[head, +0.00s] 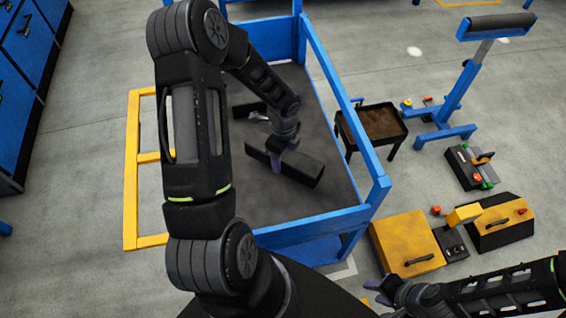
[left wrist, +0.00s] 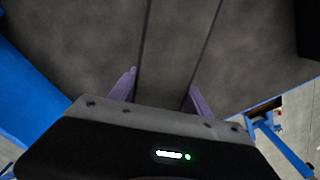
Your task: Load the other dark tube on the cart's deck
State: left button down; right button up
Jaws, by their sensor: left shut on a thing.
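The cart (head: 374,200) has a blue frame around a dark grey deck (head: 335,150). A dark tube (head: 305,171) with a squared end lies across the deck area in the head view. My left gripper (head: 277,160) reaches down from above and is shut on it. In the left wrist view the tube (left wrist: 172,55) runs between the purple fingers (left wrist: 160,92). I cannot tell whether it touches the deck. Another dark tube (head: 243,109) lies further back on the deck, partly hidden by my left arm. My right gripper (head: 380,292) is empty at the lower right, its purple fingertips apart.
A yellow gate (head: 131,190) stands at the cart's left side. A black tray stand (head: 371,122), a blue stand with a dark padded top (head: 455,100) and yellow cases (head: 408,243) stand to the right. Blue cabinets (head: 25,60) line the left edge.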

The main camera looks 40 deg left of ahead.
pick_arm(q)
jog(key=shift+f, duration=1.8)
jog(key=shift+f, duration=0.1)
jog(key=shift+c, duration=2.4)
grip_release()
notch_tip(320, 180, up, 12)
jog(key=shift+r, duration=0.1)
